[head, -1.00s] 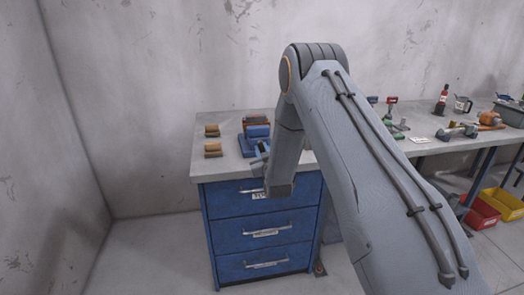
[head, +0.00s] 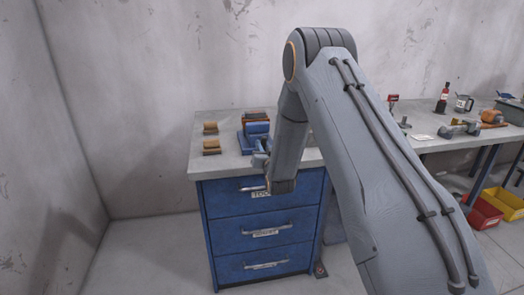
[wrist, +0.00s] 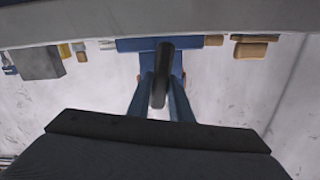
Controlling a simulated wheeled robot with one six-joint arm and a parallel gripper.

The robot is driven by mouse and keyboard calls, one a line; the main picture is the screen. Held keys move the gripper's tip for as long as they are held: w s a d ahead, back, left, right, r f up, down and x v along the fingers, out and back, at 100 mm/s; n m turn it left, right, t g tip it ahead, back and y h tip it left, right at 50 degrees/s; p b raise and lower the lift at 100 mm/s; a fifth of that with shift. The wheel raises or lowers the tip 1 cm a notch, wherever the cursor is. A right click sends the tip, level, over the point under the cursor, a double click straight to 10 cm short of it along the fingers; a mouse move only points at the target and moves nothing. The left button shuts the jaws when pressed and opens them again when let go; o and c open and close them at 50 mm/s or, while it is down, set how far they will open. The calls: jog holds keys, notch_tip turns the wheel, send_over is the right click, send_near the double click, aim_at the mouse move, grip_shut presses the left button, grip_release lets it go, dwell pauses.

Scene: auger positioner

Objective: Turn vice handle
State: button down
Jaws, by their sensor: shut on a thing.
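The blue vice (head: 253,143) stands near the front edge of the grey worktop (head: 226,160) on the drawer cabinet. In the wrist view its blue body (wrist: 135,44) shows at the top, with the dark vice handle (wrist: 163,65) standing out from it. My gripper (wrist: 161,88) is shut on the handle, one finger on each side of it. In the head view my gripper (head: 261,162) is at the front of the vice, partly hidden by my own arm link. The handle cannot be made out in the head view.
Two wooden-topped blocks (head: 211,147) lie left of the vice. The blue drawer cabinet (head: 262,222) is below. A workbench at right holds a bottle (head: 442,101) and tools, with a yellow bin (head: 497,204) beneath. Floor at left is clear.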

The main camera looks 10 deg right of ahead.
jog(key=m+b, duration=0.1)
jog(key=m, duration=0.1)
jog(key=m+b, duration=0.1)
jog(key=shift+d+f+m, duration=0.15)
jog(key=shift+m, duration=0.25)
jog(key=shift+d+m+b, duration=0.15)
jog(key=shift+m+b, duration=0.8)
jog(key=shift+m, duration=0.85)
jog(key=c, duration=1.6)
grip_release()
jog(key=shift+s+b, duration=0.75)
jog(key=shift+s, duration=3.15)
